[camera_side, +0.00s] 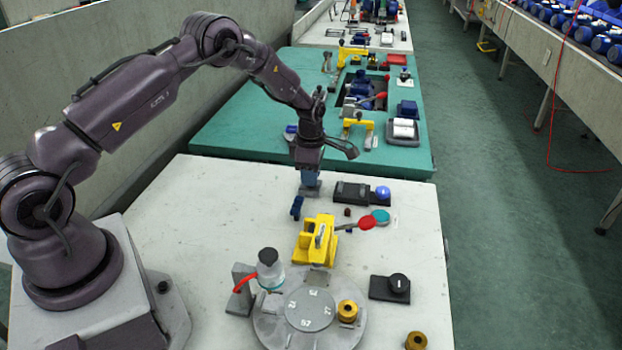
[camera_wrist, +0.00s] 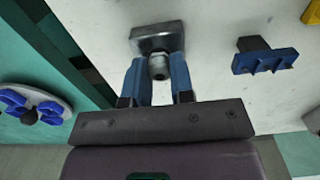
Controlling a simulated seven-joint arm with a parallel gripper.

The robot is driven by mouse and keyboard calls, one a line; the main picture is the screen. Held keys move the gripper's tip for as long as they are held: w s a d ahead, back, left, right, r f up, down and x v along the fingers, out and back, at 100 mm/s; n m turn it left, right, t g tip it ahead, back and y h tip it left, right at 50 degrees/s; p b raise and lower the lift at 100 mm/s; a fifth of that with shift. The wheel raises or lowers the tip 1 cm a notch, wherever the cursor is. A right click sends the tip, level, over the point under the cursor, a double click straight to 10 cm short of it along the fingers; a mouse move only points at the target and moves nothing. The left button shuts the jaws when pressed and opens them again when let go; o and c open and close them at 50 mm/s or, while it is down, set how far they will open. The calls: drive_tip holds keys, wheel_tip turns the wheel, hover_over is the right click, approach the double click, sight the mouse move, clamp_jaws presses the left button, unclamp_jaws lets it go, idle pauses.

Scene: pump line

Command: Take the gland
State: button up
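My gripper (camera_wrist: 159,72) points down at the far side of the white table, with its two blue fingers on either side of a small grey round fitting, which seems to be the gland (camera_wrist: 158,68). The fitting stands at a grey square block (camera_wrist: 157,38), which also shows under my gripper (camera_side: 311,180) in the side view (camera_side: 311,191). The fingers are spread by about the fitting's width. I cannot tell whether they touch it. In the side view the fingers hide the fitting.
A blue bracket (camera_side: 297,207) stands close by my gripper. Brass parts (camera_side: 347,311) (camera_side: 416,341) lie at the front. The white table's left part is clear.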

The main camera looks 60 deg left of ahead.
drive_tip(key=shift+r, duration=0.7)
idle(0.6)
drive_tip(key=shift+r, duration=2.2)
